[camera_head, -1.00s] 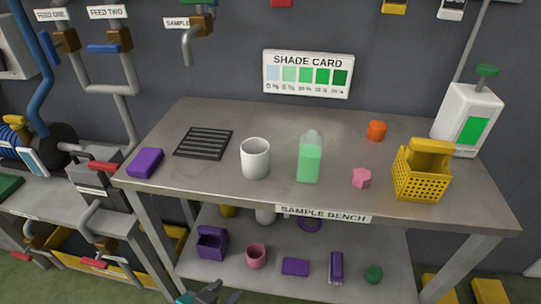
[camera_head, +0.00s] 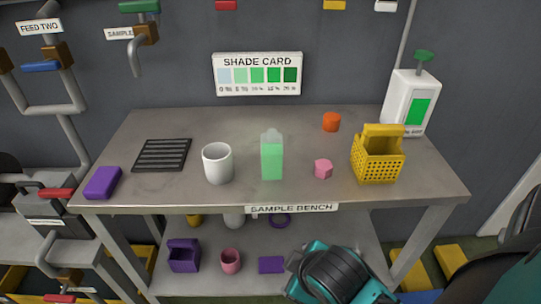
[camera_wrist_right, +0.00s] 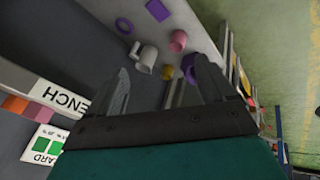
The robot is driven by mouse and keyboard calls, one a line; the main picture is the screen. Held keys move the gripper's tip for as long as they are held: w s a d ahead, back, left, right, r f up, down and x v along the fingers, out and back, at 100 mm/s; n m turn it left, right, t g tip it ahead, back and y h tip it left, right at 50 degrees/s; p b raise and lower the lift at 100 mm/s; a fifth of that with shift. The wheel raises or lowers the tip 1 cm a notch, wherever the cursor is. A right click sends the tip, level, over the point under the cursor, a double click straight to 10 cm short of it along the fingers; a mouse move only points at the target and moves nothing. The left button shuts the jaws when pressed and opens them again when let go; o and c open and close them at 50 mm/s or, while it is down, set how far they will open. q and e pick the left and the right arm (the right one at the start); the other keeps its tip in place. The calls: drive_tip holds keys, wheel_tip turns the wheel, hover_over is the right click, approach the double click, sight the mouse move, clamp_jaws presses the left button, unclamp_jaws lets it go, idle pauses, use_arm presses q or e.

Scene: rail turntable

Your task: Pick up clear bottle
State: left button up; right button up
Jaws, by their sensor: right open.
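The clear bottle (camera_head: 271,158) stands upright on the middle of the bench top, boxy and see-through with pale green contents and a clear top. It is not recognisable in the right wrist view. My right gripper (camera_wrist_right: 162,68) is open and empty in the wrist view, with its two dark fingers spread apart. In the head view my teal and black right arm shows at the bottom, low in front of the bench and below the bottle; its fingertips cannot be made out there. My left gripper is not in view.
A white cup (camera_head: 217,164) stands left of the bottle, a pink piece (camera_head: 323,169) right. A yellow basket (camera_head: 377,160), orange piece (camera_head: 331,122) and white dispenser (camera_head: 405,100) are farther right. A black grille (camera_head: 162,155) and purple block (camera_head: 103,183) lie left. The lower shelf holds several objects.

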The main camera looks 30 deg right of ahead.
drive_tip(key=w+d+r+n+t+h, duration=0.1)
drive_tip(key=w+r+n+h, duration=0.1)
drive_tip(key=n, duration=0.2)
drive_tip(key=w+d+r+n+t+h, duration=0.1)
drive_tip(key=w+r+n+t+h, duration=0.1)
drive_tip(key=w+n, duration=0.1)
drive_tip(key=w+d+r+n+t+h, duration=0.1)
drive_tip(key=w+r+n, duration=0.1)
drive_tip(key=n, duration=0.3)
drive_tip(key=shift+w+d+r+t+h, duration=0.2)
drive_tip(key=shift+d+r+t+h, duration=0.15)
drive_tip(key=shift+r, duration=0.2)
drive_tip(key=n+t+h, duration=0.2)
drive_tip(key=n+t, duration=0.3)
drive_tip(key=n, duration=0.7)
approach(271, 138)
wheel_tip(271, 138, down, 2)
drive_tip(key=x, duration=1.3)
drive_tip(key=shift+s+f, duration=0.1)
drive_tip(key=c, duration=1.1)
